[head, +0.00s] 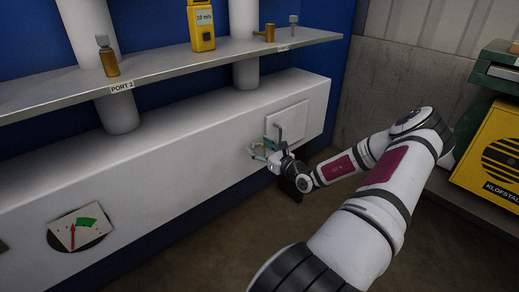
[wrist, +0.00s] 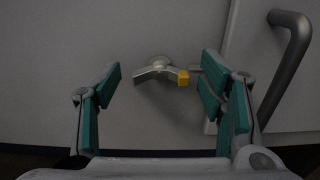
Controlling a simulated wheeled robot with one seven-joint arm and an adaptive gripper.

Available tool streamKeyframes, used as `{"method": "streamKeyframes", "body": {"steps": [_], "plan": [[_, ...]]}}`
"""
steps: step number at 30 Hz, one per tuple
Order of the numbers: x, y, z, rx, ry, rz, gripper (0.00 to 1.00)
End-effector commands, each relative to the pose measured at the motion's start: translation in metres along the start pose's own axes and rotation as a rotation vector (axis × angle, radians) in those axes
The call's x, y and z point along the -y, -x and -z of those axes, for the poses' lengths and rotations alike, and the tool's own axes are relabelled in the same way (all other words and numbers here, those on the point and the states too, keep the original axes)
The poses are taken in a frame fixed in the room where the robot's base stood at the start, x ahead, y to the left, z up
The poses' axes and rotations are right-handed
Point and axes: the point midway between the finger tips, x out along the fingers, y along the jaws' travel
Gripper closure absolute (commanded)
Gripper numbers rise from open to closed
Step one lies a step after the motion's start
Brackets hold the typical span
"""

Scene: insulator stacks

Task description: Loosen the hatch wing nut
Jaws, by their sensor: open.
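The wing nut (wrist: 160,69) is a small grey metal piece with two wings on the white panel face. Its right wing has a yellow tip (wrist: 183,78). It shows in the wrist view just beyond and between my fingers, apart from both. My gripper (wrist: 160,90) is open and empty, with teal finger pads on either side of the nut. In the head view my gripper (head: 266,152) is at the front of the white cabinet, by the square hatch (head: 291,121). The wing nut cannot be made out there. The hatch's grey bar handle (wrist: 287,65) stands to the right of my fingers in the wrist view.
A shelf (head: 180,75) above the cabinet (head: 190,150) holds brass fittings and a yellow meter (head: 201,26). A yellow case (head: 492,150) stands at right. The floor before the cabinet is clear.

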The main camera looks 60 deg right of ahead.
Motion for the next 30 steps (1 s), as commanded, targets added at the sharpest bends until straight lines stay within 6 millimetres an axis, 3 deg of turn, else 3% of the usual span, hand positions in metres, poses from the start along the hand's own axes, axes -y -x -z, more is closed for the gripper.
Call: {"method": "streamKeyframes", "body": {"steps": [5,9,12,22,30], "plan": [[0.0,0.0,-0.0001,0.0,0.0,0.0,0.37],[-0.0001,0.0002,-0.0001,0.0,0.0,0.0,0.68],[-0.0002,0.0002,-0.0001,0.0,0.0,0.0,0.85],[-0.0006,0.0,-0.001,-0.001,0.037,-0.002,0.85],[-0.0015,-0.0001,-0.0023,-0.001,0.195,-0.003,0.85]]}}
